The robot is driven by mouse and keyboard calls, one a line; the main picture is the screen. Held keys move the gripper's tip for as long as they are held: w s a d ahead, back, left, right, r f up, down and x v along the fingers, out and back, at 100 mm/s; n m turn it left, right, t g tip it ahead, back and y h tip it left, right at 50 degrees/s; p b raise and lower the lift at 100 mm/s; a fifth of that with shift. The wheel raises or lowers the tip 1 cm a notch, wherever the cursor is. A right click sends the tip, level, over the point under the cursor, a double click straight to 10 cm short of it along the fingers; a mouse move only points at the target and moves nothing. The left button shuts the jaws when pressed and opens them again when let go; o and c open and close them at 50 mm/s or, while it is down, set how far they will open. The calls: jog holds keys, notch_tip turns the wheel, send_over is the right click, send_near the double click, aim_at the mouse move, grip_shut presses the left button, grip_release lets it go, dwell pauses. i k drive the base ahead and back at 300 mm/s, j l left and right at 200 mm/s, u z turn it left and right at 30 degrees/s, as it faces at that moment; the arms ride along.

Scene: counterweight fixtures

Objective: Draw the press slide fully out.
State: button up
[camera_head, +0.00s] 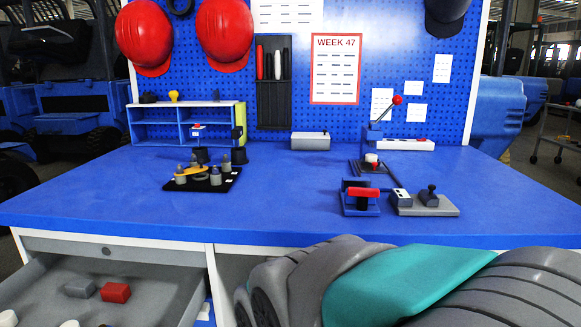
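A small lever press (374,136) with a dark lever and red ball knob (397,99) stands at the back right of the blue bench. A white and dark piece with some red (371,160) sits low at its front, on a dark base. I cannot tell which part is the press slide or how far out it is. In front stands a blue fixture with a red handle (362,192). Beside it is a grey plate with a black knob (428,198). My gripper is not in view; a large grey and teal part, apparently my arm, fills the lower right.
A black tray with grey weights (203,181) sits left of centre. A blue shelf (187,125) and a grey box (310,141) stand at the back. An open drawer (180,290) at lower left holds a red block (116,292). The bench centre is clear.

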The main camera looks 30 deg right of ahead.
aim_at(364, 166)
jog(key=z, duration=1.35)
